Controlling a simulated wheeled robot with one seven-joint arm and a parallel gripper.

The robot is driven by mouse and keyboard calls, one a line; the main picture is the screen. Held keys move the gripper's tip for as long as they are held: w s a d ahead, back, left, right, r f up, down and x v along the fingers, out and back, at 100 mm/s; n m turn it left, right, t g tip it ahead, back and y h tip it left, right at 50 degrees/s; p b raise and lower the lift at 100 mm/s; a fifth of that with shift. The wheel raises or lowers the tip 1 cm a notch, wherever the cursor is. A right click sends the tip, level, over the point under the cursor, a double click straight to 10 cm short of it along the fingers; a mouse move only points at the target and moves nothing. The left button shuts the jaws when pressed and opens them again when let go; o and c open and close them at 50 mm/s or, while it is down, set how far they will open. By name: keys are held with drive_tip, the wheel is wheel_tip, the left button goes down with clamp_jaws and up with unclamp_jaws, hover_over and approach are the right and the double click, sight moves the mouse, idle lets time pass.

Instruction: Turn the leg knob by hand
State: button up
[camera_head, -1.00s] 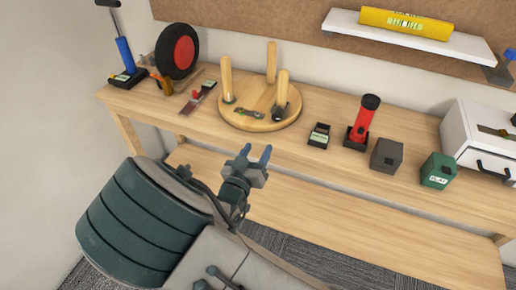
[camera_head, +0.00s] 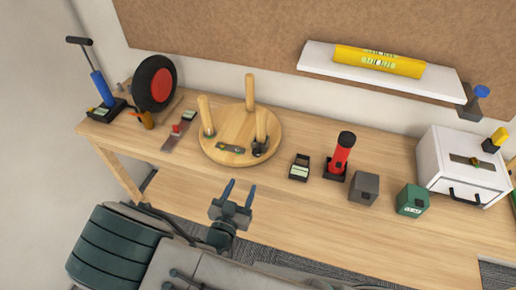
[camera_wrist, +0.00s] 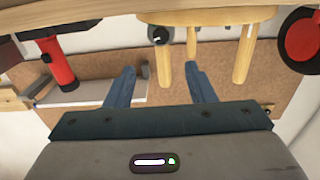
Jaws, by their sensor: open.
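A round wooden stool (camera_head: 217,151) lies upside down on the workbench, its three legs pointing up. A dark knob (camera_head: 259,149) sits at the base of its front-right leg (camera_head: 261,124). In the wrist view, which looks upside down, the knob (camera_wrist: 158,36) shows beside that leg (camera_wrist: 163,62), with the seat (camera_wrist: 210,16) above. My gripper (camera_head: 240,188) is open and empty in front of the bench's front edge, short of the stool. In the wrist view its fingers (camera_wrist: 159,72) are spread, with the knob and leg beyond the gap.
A shelf (camera_head: 320,62) hangs behind.

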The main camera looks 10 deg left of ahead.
sight(256, 154)
drive_tip(key=w+p, duration=0.1)
drive_tip(key=w, duration=0.3)
drive_tip(key=w+p, duration=0.1)
drive_tip(key=w, duration=0.3)
drive_tip(key=w+p, duration=0.1)
drive_tip(key=w, duration=0.3)
drive_tip(key=shift+w+d, duration=0.3)
drive_tip(key=shift+d, duration=0.05)
drive_tip(key=shift+c, duration=0.3)
drive_tip(key=c, duration=0.9)
